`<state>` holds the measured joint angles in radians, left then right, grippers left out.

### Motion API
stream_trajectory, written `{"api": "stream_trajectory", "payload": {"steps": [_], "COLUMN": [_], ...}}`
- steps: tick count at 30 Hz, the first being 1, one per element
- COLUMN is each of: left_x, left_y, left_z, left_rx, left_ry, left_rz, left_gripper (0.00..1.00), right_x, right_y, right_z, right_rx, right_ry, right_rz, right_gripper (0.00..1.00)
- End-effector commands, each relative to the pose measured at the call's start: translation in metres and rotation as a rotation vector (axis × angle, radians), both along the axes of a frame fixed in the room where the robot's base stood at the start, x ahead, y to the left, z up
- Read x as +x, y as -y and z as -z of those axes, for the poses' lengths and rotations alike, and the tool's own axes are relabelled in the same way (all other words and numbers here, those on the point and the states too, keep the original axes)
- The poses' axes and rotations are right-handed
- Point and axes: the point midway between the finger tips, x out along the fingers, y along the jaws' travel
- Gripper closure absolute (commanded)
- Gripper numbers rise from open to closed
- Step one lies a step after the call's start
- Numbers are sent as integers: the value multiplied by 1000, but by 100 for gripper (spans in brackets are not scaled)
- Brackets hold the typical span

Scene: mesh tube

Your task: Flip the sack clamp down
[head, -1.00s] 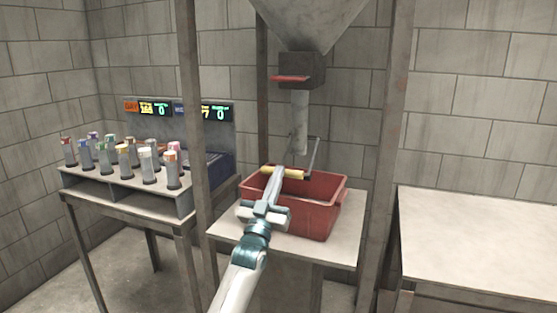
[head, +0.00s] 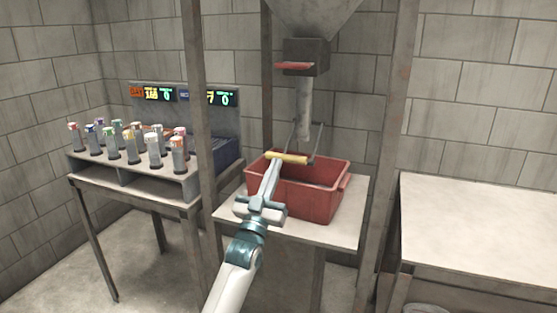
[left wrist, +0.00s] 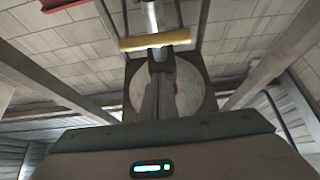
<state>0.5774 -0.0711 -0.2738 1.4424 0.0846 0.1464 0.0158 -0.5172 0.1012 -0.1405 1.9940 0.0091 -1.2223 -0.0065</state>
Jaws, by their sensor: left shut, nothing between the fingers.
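The sack clamp is a U-shaped frame with thin grey arms and a yellow grip bar (head: 288,158). It hangs at the lower end of the grey spout (head: 304,110), with its bar low in front, over the red bin. My left gripper (head: 276,164) is shut and empty. Its fingertips are at the left half of the yellow bar; I cannot tell whether they touch it. In the left wrist view the yellow bar (left wrist: 155,41) crosses just beyond the closed fingertips (left wrist: 160,58). My right gripper is not in view.
A red bin (head: 312,202) stands on a small table under the hopper (head: 315,15). Steel posts (head: 197,110) flank it. A rack of several capped tubes (head: 140,170) stands left, with displays (head: 160,94) behind. A bare table (head: 480,220) is at right.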

Motion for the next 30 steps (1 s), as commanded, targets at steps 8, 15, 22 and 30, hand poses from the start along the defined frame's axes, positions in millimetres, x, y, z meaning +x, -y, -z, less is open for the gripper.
{"api": "stream_trajectory", "payload": {"steps": [8,15,22,30], "left_x": [-28,-34,-34,-32], "left_y": [-9,-11,-11,-14], "left_z": [23,26,26,63], "left_rx": [0,0,0,18], "left_ry": [1,1,1,-75], "left_rz": [0,0,0,-9], "left_gripper": [100,100,100,100], "right_x": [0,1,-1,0], "right_y": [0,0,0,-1], "right_z": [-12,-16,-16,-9], "right_rx": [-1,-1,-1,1], "right_ry": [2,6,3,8], "right_rz": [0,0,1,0], "right_gripper": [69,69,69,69]}}
